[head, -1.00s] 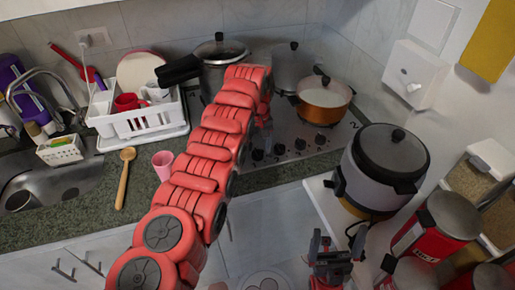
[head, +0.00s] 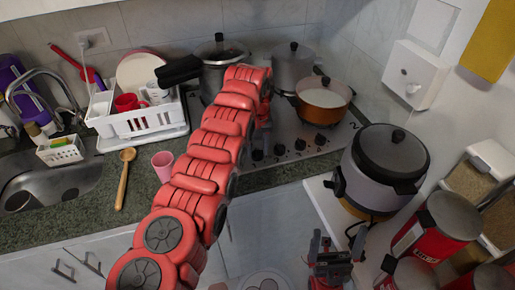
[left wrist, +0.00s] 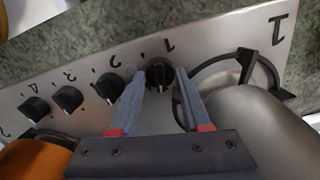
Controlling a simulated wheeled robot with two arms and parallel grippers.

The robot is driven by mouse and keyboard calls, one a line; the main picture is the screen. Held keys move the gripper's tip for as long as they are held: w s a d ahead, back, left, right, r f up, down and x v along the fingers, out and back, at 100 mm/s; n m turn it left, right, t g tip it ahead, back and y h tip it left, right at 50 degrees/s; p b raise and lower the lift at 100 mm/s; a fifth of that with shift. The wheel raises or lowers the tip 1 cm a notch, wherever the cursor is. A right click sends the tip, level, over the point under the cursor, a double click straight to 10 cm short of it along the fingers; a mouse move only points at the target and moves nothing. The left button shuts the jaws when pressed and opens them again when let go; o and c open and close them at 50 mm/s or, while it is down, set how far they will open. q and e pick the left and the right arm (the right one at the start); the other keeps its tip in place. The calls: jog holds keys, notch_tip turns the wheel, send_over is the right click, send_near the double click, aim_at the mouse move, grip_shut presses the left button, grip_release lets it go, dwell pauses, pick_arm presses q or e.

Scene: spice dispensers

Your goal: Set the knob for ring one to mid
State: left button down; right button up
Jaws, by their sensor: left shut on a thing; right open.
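The black ring-one knob (left wrist: 160,73) sits on the steel stove panel in the left wrist view, below the printed 1. A pale line on it runs roughly up and down in the picture. My left gripper (left wrist: 160,77) has one grey finger on each side of the knob and is shut on it. My right gripper (head: 328,243) is open and empty, low in the head view, apart from the stove.
More knobs (left wrist: 108,87) sit in a row beside ring one's. A pressure cooker (head: 222,58), a grey pot (head: 292,68) and an orange pot (head: 323,101) stand on the stove. A rice cooker (head: 380,168) stands at the right. A dish rack (head: 138,120) stands at the left.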

pick_arm(q)
jog(key=m, duration=0.3)
jog(key=shift+m, duration=2)
jog(key=shift+c, duration=1.8)
grip_release()
jog(key=shift+r, duration=0.1)
